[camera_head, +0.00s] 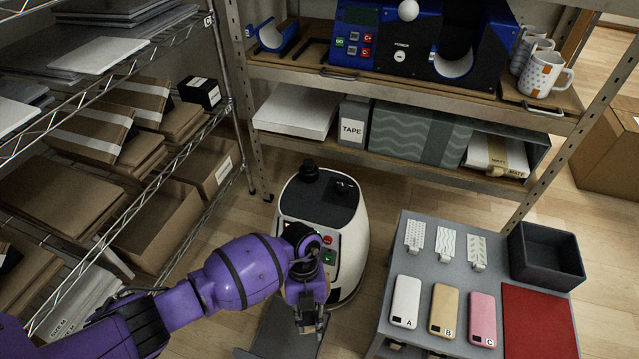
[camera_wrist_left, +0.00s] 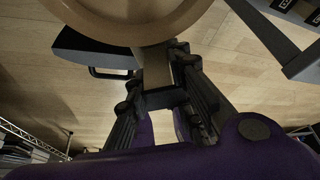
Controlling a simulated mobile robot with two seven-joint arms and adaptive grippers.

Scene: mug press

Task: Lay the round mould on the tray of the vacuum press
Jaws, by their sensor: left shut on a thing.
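A tan round piece, which looks like the round mould (camera_wrist_left: 135,22), fills the top of the left wrist view. Its tab lies between the fingers of my left gripper (camera_wrist_left: 172,75), which is shut on it. In the head view my left gripper (camera_head: 309,322) points down in front of a white machine with a black top, seemingly the vacuum press (camera_head: 352,235). I cannot make out the mould there. A dark flat plate, seemingly the tray (camera_head: 265,330), lies low beside the gripper. In the wrist view a dark plate with a handle (camera_wrist_left: 90,48) shows behind the mould. My right gripper is out of view.
A grey table (camera_head: 397,300) at the right holds phone cases, patterned samples, a red mat (camera_head: 538,325) and a black bin (camera_head: 545,257). A shelf with a blue mug press (camera_head: 400,45) and mugs (camera_head: 545,75) stands behind. A rack of boxes (camera_head: 155,225) borders the left.

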